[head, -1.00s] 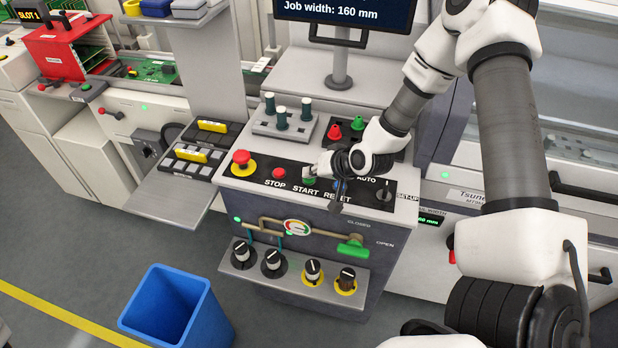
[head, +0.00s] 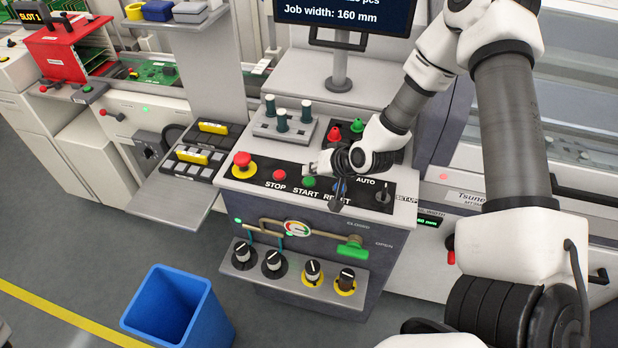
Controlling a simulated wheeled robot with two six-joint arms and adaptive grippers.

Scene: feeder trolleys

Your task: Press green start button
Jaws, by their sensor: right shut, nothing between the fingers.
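The green start button (head: 309,182) sits on the black control panel above the label START, between the red stop button (head: 279,175) and the blue reset button (head: 339,187). My right gripper (head: 309,169) is shut and empty. Its fingertips point left and show just above and behind the green button, with a small gap in the picture. The button's face shows. My right gripper's body hides part of the panel near the reset button. My left gripper is not in view.
A red emergency stop (head: 242,159) stands at the panel's left and a black selector knob (head: 383,196) at its right. Grey-green pegs (head: 282,121) and red and green cones (head: 334,131) stand behind. A blue bin (head: 178,305) is on the floor.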

